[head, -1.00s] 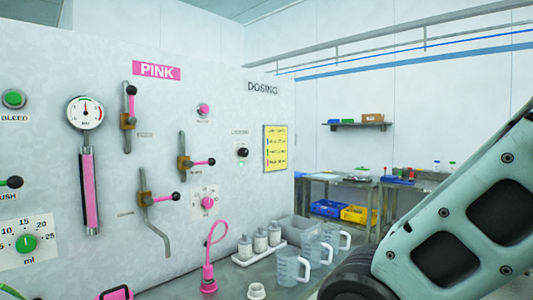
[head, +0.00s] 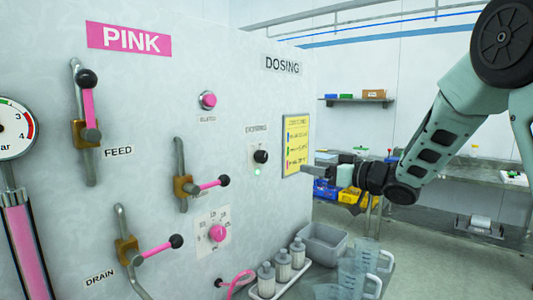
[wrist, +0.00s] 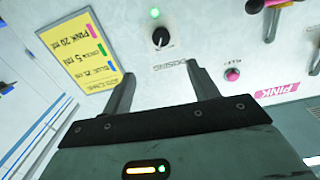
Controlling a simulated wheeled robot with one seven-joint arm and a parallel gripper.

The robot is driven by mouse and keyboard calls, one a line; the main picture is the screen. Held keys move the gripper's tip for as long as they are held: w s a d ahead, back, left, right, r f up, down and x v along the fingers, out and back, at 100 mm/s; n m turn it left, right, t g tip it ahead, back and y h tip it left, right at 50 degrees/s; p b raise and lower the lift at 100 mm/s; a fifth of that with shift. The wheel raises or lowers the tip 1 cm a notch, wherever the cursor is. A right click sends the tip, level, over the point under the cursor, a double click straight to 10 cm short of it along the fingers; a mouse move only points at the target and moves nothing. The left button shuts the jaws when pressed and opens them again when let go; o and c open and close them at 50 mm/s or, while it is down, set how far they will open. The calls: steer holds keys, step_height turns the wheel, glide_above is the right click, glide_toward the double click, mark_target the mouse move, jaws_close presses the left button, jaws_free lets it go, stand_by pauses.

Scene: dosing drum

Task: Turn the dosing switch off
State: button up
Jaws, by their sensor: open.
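The dosing switch (head: 261,157) is a black round knob on a white plate on the wall panel, below a small label. A green light (head: 257,172) glows just under it. My gripper (head: 312,164) is to the right of the switch, in front of the panel near the yellow sheet, and apart from the switch. In the wrist view my gripper (wrist: 161,72) is open and empty, its two fingers pointing towards the panel. There the switch (wrist: 160,38) appears beyond the gap between the fingertips, with the lit green light (wrist: 154,12) above it.
The yellow sheet (head: 296,146) hangs right of the switch. A pink button (head: 208,100), a pink dial (head: 217,233) and pink levers (head: 211,184) stick out to the left. White bottles (head: 282,265) and clear jugs (head: 360,265) stand below. The space before the switch looks clear.

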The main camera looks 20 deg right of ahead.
mark_target(264, 157)
steer(key=p+x, duration=0.6)
steer(key=x, duration=1.1)
steer(key=shift+a+r, duration=0.1)
steer(key=shift+a, duration=0.05)
steer(key=shift+s, duration=0.1)
steer(key=c, duration=1)
